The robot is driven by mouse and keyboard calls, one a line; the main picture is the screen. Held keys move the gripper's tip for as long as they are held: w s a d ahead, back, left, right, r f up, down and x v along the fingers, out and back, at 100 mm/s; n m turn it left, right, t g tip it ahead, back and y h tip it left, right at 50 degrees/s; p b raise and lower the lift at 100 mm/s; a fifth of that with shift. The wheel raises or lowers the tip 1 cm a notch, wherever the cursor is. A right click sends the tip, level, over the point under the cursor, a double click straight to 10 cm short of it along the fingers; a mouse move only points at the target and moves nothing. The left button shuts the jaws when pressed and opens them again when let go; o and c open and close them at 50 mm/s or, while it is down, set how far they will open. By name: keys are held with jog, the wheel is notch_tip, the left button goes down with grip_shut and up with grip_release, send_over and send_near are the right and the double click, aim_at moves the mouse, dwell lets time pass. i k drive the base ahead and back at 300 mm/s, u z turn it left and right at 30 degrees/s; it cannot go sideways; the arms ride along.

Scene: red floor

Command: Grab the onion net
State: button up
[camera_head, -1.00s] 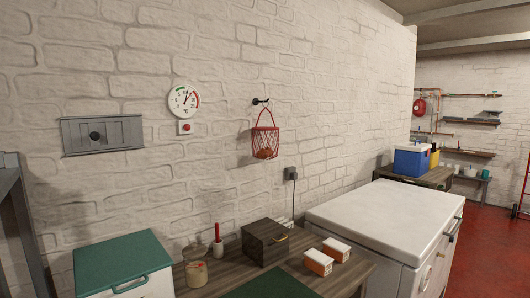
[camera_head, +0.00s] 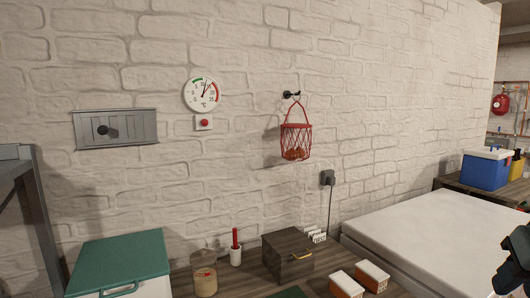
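The onion net (camera_head: 296,141) is a red mesh bag with reddish-brown onions in its bottom. It hangs by its handle from a black hook (camera_head: 291,94) on the white brick wall, above the wooden bench. A dark part of my arm or gripper (camera_head: 515,262) shows at the lower right edge, cut off by the frame. It is well to the right of the net and lower in the picture, apart from it. Its fingers cannot be made out.
Below the net, a wooden bench (camera_head: 240,278) bears a dark box (camera_head: 288,254), two orange-and-white boxes (camera_head: 359,279), a jar (camera_head: 204,274) and a cup with a red stick (camera_head: 235,250). A white chest freezer (camera_head: 430,240) stands right. A green-lidded box (camera_head: 120,262) is left. The wall around the net is clear.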

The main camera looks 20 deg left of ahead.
aim_at(292, 155)
jog(key=u, duration=0.4)
jog(key=i, duration=1.05)
jog(key=u, duration=0.4)
jog(key=k, duration=0.85)
jog(key=u, duration=0.2)
jog(key=i, duration=0.9)
jog(key=z, duration=0.05)
